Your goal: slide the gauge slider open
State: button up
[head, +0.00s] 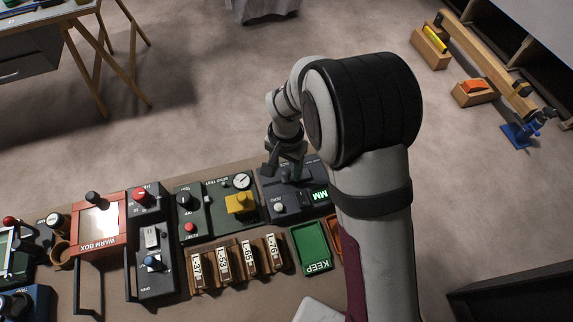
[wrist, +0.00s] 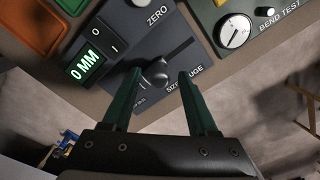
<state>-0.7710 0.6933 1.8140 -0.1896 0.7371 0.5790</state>
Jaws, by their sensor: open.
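The size gauge (wrist: 178,52) is a dark grey panel with a black round slider knob (wrist: 157,73); its lit display (wrist: 86,68) reads 0 MM. In the head view the gauge (head: 266,198) is at the right end of the row of panels, partly hidden by my arm. My gripper (wrist: 158,82) is open, with one green finger on each side of the knob and gaps showing. I cannot tell whether the fingertips are level with the knob. In the head view my gripper (head: 284,170) is over the gauge's far edge.
The bend test panel (head: 215,213) with a yellow block (head: 240,203) stands left of the gauge. A green KEEP tray (head: 312,248) and an orange tray (head: 335,232) lie in front. Several labelled pieces stand in a wooden rack (head: 238,262). Open floor lies beyond the bench.

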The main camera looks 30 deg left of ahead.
grip_shut()
dwell(1.4)
